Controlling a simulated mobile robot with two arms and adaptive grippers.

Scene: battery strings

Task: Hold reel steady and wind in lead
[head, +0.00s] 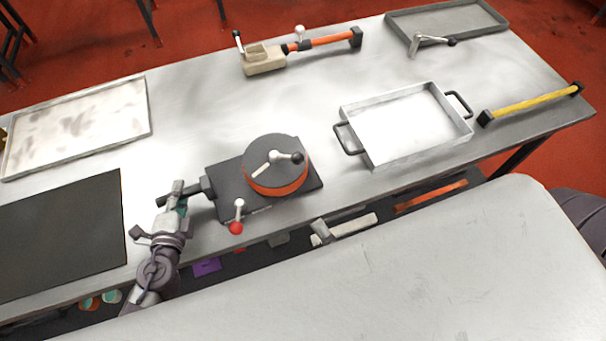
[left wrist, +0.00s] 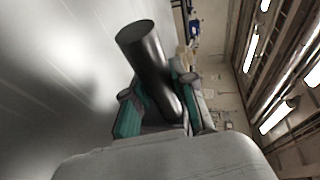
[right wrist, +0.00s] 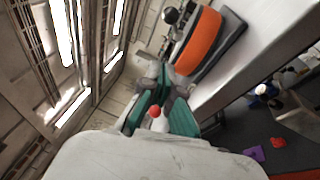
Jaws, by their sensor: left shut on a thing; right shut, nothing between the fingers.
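The reel (head: 276,163) is a round grey-topped drum with an orange band, on a dark base plate (head: 230,206). A crank (head: 273,159) with a black knob lies across its top. A small lever with a red knob (head: 236,228) sits at the plate's front edge. My left gripper (head: 176,196) is shut on the dark handle (left wrist: 148,58) at the reel's left side. My right gripper (right wrist: 161,88) is shut and empty; I cannot make it out in the head view. In the right wrist view a red ball (right wrist: 155,110) overlaps its fingers and the orange reel side (right wrist: 198,42) lies beyond.
A white tray with black handles (head: 405,125) stands right of the reel. A yellow bar (head: 530,102), an orange-handled tool (head: 330,41) and a grey tray (head: 445,20) lie farther off. A pale tray (head: 78,125) and black mat (head: 62,235) are left. Items lie below the bench.

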